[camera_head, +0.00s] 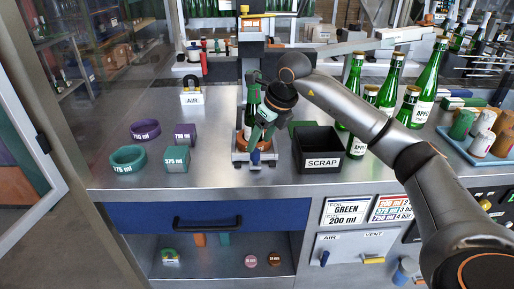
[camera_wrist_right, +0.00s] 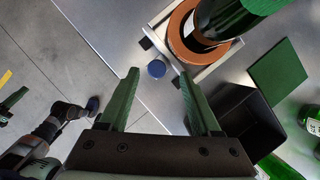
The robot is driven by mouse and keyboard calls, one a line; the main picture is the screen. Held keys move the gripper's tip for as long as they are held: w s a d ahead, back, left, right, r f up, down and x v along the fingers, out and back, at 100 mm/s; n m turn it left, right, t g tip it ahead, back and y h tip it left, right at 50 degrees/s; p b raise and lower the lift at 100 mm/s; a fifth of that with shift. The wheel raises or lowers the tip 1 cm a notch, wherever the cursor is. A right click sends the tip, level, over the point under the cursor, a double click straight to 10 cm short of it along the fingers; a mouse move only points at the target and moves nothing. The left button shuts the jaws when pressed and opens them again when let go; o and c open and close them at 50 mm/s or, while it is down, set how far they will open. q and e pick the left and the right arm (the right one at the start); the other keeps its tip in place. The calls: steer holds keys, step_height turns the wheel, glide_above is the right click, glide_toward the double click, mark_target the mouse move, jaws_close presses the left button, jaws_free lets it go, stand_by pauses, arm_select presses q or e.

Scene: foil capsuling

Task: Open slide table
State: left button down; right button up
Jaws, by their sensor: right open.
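The slide table (camera_head: 240,157) is a small pale carriage on the steel bench, with an orange-brown round seat and a blue knob (camera_head: 256,157) at its front. A green bottle stands in the seat (camera_wrist_right: 184,46), partly hidden by my gripper in the head view. My right gripper (camera_head: 262,133) is just above the front of the slide table. In the right wrist view its two green fingers (camera_wrist_right: 160,76) are apart, with the blue knob (camera_wrist_right: 156,69) showing between them, and nothing is held. I cannot tell how near the fingertips are to the knob.
A black SCRAP bin (camera_head: 320,147) stands right of the slide table, with several green bottles (camera_head: 426,82) behind it. Purple and green format parts (camera_head: 128,157) lie at left. A blue drawer front (camera_head: 205,213) is below the bench edge.

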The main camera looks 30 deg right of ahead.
steer(key=v, duration=0.8)
steer(key=shift+r, duration=0.15)
steer(key=shift+a, duration=0.1)
